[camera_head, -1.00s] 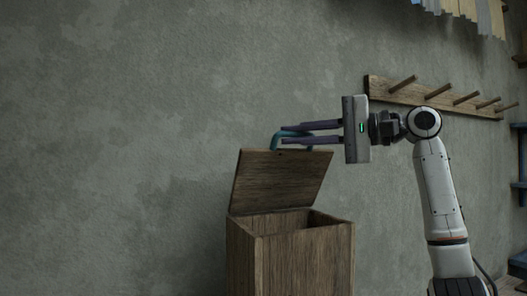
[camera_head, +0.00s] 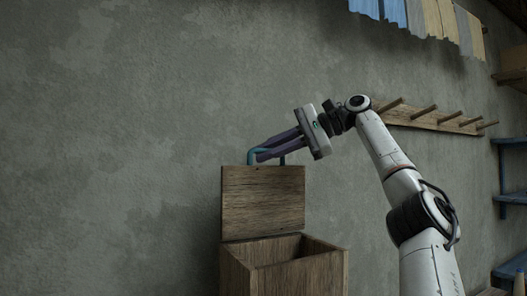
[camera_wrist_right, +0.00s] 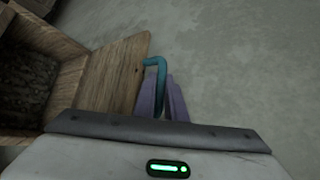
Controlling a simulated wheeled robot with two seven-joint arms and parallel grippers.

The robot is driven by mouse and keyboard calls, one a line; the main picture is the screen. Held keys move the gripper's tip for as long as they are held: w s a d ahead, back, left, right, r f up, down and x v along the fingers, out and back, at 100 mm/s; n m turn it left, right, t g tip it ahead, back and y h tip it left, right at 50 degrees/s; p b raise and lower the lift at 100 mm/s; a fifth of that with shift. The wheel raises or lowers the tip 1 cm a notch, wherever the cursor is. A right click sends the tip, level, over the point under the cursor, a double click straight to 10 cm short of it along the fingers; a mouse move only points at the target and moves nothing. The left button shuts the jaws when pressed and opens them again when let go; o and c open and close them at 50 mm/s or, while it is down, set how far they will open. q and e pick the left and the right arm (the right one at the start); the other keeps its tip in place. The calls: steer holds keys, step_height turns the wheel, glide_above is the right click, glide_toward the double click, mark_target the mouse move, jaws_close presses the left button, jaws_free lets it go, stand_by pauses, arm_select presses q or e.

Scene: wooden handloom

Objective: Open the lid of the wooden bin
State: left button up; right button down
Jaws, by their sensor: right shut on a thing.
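The wooden bin (camera_head: 300,277) stands low in the head view, in front of the grey wall. Its lid (camera_head: 262,203) is raised and stands near upright at the bin's back left edge. A teal handle (camera_head: 252,156) sits on the lid's top edge. My right gripper (camera_head: 268,153), with purple fingers, is shut on that handle. In the right wrist view the fingers (camera_wrist_right: 161,100) close around the handle (camera_wrist_right: 158,68), beside the lid (camera_wrist_right: 115,75). The bin's dark inside (camera_wrist_right: 25,85) shows at the left. My left gripper is not in view.
A wooden peg rail (camera_head: 430,117) is on the wall behind my right arm. Striped cloth (camera_head: 425,22) hangs at the top right. Blue shelves (camera_head: 512,197) stand at the right edge. The wall left of the bin is bare.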

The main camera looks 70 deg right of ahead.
steer(key=shift+w+d, duration=0.2)
steer(key=shift+w, duration=0.05)
stand_by(0.4)
steer(key=c, duration=1.8)
jaws_free()
steer(key=shift+s, duration=0.15)
